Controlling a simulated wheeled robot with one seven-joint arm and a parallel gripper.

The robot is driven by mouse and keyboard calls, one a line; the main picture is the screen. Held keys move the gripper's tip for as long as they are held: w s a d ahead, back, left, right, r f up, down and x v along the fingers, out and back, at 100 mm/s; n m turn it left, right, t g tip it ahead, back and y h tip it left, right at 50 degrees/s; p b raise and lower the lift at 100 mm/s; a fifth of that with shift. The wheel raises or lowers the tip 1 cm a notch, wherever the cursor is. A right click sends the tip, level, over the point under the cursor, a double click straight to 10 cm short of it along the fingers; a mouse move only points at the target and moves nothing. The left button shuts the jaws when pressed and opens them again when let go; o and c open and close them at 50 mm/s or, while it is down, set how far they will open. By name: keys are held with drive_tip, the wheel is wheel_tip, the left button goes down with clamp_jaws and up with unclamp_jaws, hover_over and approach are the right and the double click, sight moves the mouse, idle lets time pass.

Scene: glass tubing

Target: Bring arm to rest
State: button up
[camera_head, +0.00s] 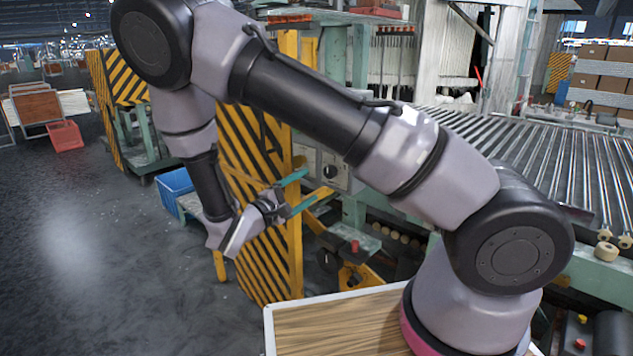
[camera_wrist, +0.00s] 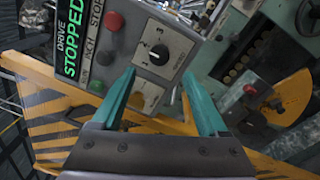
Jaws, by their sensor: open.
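My gripper (camera_head: 313,184) has two teal fingers and is at the end of my bent arm, in front of the yellow-and-black striped guard. It points right, toward a grey control panel (camera_head: 332,168) with a dark knob. In the wrist view, my gripper (camera_wrist: 158,72) is open, with nothing between its fingers. The control panel (camera_wrist: 180,40) lies beyond the fingertips, and its upper dial shows between and just above them. I cannot tell the exact gap to it. A green display (camera_wrist: 68,40) on the panel reads DRIVE STOPPED.
A striped guard (camera_head: 262,215) stands behind my forearm. A red button (camera_head: 355,245) sits on a green ledge to the right. A roller conveyor (camera_head: 540,150) runs along the right. A blue crate (camera_head: 175,187) stands left of the guard. The floor (camera_head: 90,240) at left is clear.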

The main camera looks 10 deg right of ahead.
drive_tip(key=shift+v, duration=0.9)
drive_tip(key=s+d+r+m+g+y, duration=0.75)
drive_tip(key=d+r+m+g, duration=0.25)
drive_tip(key=d+g, duration=0.25)
drive_tip(key=s+d+r+m+t+y, duration=0.1)
drive_tip(key=s+r+m+t+y, duration=0.2)
drive_tip(key=r, duration=0.6)
drive_tip(key=s+r+m+t+y, duration=0.3)
drive_tip(key=s+r+t+y, duration=0.2)
drive_tip(key=r, duration=0.4)
drive_tip(key=shift+d+y, duration=0.35)
drive_tip(key=shift+y, duration=0.2)
drive_tip(key=shift+r, duration=0.1)
